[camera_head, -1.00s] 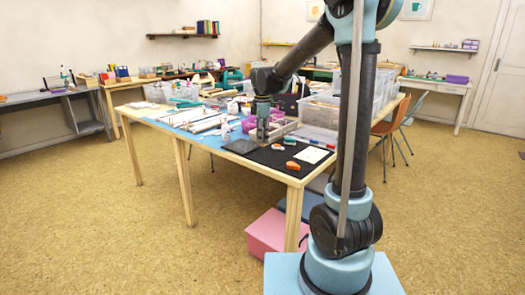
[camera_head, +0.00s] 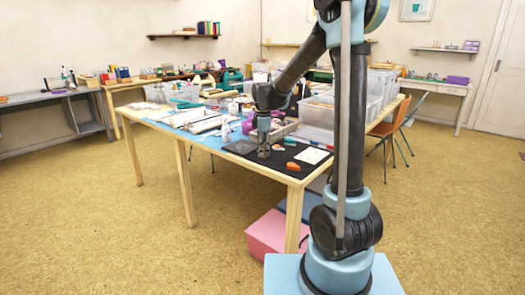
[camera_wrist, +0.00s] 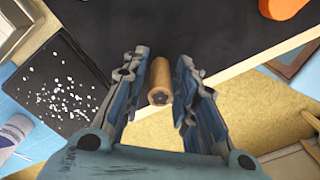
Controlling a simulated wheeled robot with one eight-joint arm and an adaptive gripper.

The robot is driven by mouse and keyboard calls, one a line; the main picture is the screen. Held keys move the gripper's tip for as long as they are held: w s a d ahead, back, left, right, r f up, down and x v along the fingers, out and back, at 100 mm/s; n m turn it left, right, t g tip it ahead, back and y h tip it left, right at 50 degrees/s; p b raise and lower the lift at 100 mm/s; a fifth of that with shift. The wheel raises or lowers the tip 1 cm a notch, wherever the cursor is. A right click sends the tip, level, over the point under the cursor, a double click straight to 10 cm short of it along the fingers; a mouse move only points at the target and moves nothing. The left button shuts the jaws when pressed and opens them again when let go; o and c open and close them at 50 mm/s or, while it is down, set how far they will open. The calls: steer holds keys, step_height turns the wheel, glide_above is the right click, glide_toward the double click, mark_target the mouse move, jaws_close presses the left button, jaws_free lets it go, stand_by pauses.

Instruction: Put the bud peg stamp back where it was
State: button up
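The bud peg stamp (camera_wrist: 159,82) is a small light-brown wooden cylinder with a dark spot in its near end. It stands lengthwise between the two fingers of my gripper (camera_wrist: 163,72) in the wrist view. The fingers are drawn close in on both sides of it; its far end is over the black mat (camera_wrist: 215,25). In the head view my gripper (camera_head: 264,153) points down, low over the mat near the table's front edge, and the stamp is not distinguishable there. The stamp's printing face is hidden.
A dark speckled plate (camera_wrist: 62,88) lies left of my gripper. An orange object (camera_head: 292,166) and a pale square sheet (camera_head: 311,156) lie to the right on the mat. Clear plastic bins (camera_head: 320,112) stand behind. The table's front edge is close.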

stand_by(0.3)
step_height(320, 180, up, 11)
steer(key=shift+r, duration=0.45)
steer(key=shift+s+d+r, duration=0.1)
steer(key=shift+d+r, duration=0.05)
steer(key=s+d+f+m+t, duration=0.1)
steer(key=s+d+f+m, duration=0.1)
steer(key=s+d+m, duration=0.45)
steer(key=s+d+f+m, duration=0.2)
steer(key=s+d+m, duration=0.1)
steer(key=s+d, duration=0.6)
steer(key=s+d+f+m, duration=0.2)
steer(key=s+f+m, duration=0.3)
steer(key=s, duration=0.3)
steer(key=s+d+f+m+t, duration=0.1)
steer(key=s+d+f+m, duration=0.2)
steer(key=s+f+m, duration=0.2)
steer(key=s+f, duration=0.2)
steer(key=s, duration=0.1)
steer(key=shift+d, duration=0.2)
